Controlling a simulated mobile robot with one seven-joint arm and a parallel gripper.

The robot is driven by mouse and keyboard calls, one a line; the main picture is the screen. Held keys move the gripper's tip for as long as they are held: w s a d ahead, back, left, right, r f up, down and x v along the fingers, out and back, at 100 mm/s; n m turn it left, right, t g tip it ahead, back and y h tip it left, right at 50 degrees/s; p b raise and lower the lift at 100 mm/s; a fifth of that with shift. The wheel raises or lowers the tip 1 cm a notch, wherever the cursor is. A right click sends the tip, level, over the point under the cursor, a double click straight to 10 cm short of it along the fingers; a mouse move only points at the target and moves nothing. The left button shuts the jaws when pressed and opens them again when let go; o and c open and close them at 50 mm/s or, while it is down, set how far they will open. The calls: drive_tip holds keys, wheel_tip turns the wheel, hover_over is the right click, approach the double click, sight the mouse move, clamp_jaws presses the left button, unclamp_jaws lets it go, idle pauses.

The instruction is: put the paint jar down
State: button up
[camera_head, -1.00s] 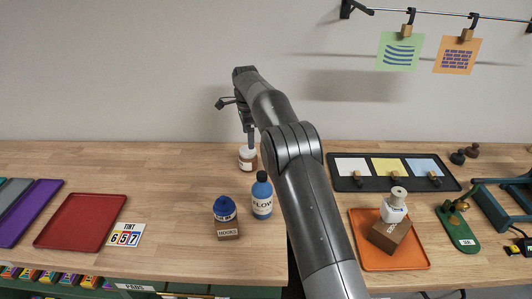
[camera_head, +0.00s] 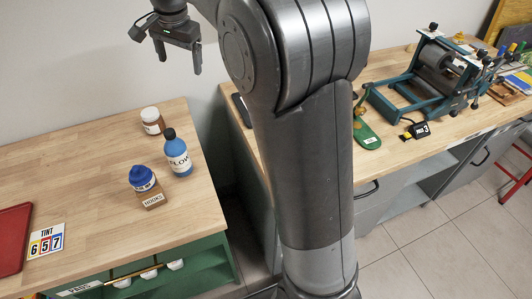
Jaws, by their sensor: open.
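The paint jar (camera_head: 152,121), with a brown body, white label and pale lid, stands upright on the wooden bench top (camera_head: 108,140) near its back right. My gripper (camera_head: 181,72) is open and empty. It hangs in the air above and to the right of the jar, clear of it. Nothing hides the jar.
A blue FLOW bottle (camera_head: 178,155) stands just in front of the jar. A blue-capped jar (camera_head: 143,179) sits by a HOOKS block (camera_head: 152,199). A red tray (camera_head: 12,240) and a TINT card (camera_head: 46,241) lie at left. A teal press (camera_head: 430,75) stands on the right bench.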

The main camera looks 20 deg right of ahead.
drive_tip(key=s+d+r+n+t, duration=0.1)
drive_tip(key=s+d+n, duration=0.15)
drive_tip(key=s, duration=0.65)
drive_tip(key=s+d+r+n+t, duration=0.15)
drive_tip(key=s+d, duration=0.25)
drive_tip(key=s, duration=0.5)
drive_tip(key=s+d+f+n, duration=0.3)
drive_tip(key=s+f, duration=0.5)
drive_tip(key=s, duration=0.6)
drive_tip(key=shift+s+f+n+t+h, duration=0.15)
drive_tip(key=shift+s+n+t+h, duration=0.2)
drive_tip(key=shift+n, duration=0.55)
